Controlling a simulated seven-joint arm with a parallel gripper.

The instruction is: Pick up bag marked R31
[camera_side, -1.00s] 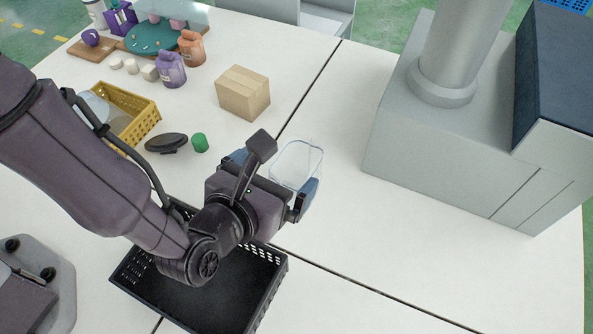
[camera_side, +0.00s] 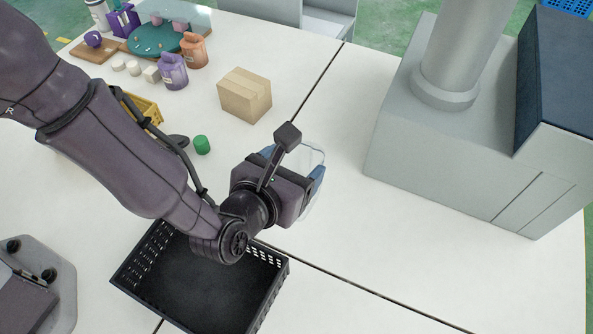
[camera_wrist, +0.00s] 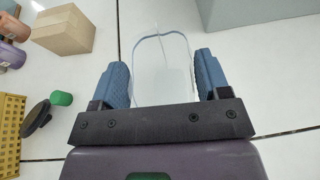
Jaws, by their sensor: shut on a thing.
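My gripper (camera_side: 294,166) is above the white table, just behind the black crate in the side view. Its blue fingers are shut on a clear, see-through container (camera_wrist: 162,62), with one finger on each side in the wrist view. The clear thing also shows behind the gripper in the side view (camera_side: 314,154); I see no mark on it. A purple bag (camera_side: 172,72) and an orange bag (camera_side: 193,51) stand upright at the back left, away from my gripper. Both have labels too small to read.
The black crate (camera_side: 284,271) stands empty at the front. A cardboard box (camera_side: 244,95), a green cylinder (camera_side: 202,145) and a yellow basket (camera_side: 150,108) are to the left. A large grey machine (camera_side: 440,150) stands at the right. The table between box and machine is clear.

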